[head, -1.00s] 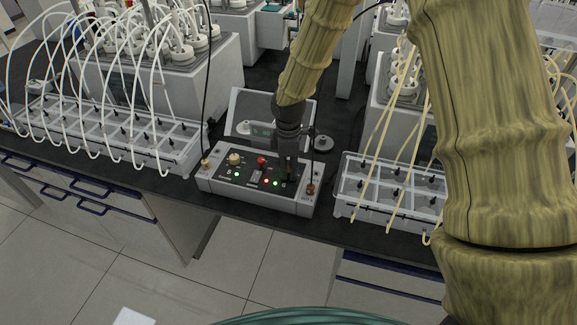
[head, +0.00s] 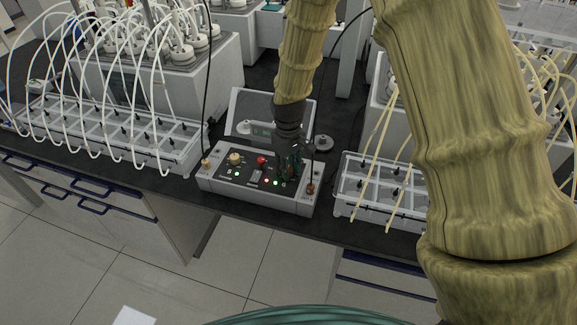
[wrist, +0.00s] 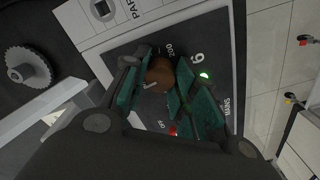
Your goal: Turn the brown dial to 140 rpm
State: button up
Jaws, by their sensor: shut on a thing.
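The brown dial (wrist: 160,73) shows in the wrist view on the dark panel of a grey control box. A pale mark is on its face, and a printed "200" stands beside it. My gripper (wrist: 166,90) has its teal-padded fingers on either side of the dial and is shut on it. The exact pointer reading cannot be told. In the head view my gripper (head: 289,170) points down at the right part of the control box (head: 225,188) and hides the dial.
The box also carries a cream knob (head: 235,158), a red button (head: 262,160) and small lit lamps. Trays with tubes stand left (head: 100,135) and right (head: 350,205). A black cable rises at each end of the box. A round knurled part (wrist: 28,67) lies behind it.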

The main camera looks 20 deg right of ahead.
aim_at(289, 168)
jog(key=m, duration=0.6)
jog(key=shift+w+p, duration=0.1)
jog(key=shift+p, duration=0.2)
jog(key=m, duration=0.6)
jog(key=shift+p, duration=0.4)
jog(key=o, duration=1.1)
jog(key=shift+c, duration=0.2)
notch_tip(289, 168, up, 12)
jog(key=shift+f, duration=0.1)
